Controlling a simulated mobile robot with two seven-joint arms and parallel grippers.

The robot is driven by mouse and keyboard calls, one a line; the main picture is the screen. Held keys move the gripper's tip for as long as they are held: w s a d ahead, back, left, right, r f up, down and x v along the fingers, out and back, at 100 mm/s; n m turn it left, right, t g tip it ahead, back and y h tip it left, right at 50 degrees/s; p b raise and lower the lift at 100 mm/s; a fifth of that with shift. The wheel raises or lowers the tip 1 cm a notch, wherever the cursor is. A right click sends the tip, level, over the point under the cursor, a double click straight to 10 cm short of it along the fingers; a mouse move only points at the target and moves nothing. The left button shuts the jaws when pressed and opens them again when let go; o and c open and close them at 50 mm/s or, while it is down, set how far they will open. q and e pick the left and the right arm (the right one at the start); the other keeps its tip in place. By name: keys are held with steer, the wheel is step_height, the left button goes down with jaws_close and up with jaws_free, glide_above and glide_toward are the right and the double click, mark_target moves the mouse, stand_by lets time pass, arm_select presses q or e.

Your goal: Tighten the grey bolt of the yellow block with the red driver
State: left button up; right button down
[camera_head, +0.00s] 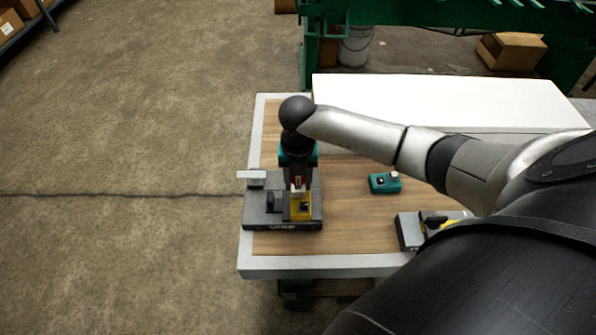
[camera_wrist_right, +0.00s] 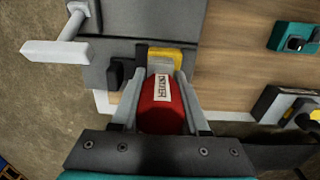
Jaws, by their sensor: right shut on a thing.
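The yellow block (camera_head: 301,211) sits in the dark grey vise (camera_head: 283,226) at the table's left front; its edge also shows in the right wrist view (camera_wrist_right: 178,54). My right gripper (camera_head: 298,187) is shut on the red driver (camera_wrist_right: 161,112), which has a white label. The driver is between the fingers, with its front end toward the yellow block. In the head view the gripper is right above the block. The grey bolt cannot be made out; the driver and fingers cover that spot. Whether the driver touches it, I cannot tell. My left gripper is not in view.
The vise's pale handle (camera_head: 251,174) sticks out to the left. A teal box (camera_head: 384,184) with knobs is right of the vise. A grey holder (camera_head: 409,232) with a yellow and black item is at the front right. Bare wood (camera_head: 345,220) lies between.

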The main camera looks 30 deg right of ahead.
steer(key=shift+r+p, duration=2.2)
steer(key=shift+r, duration=0.35)
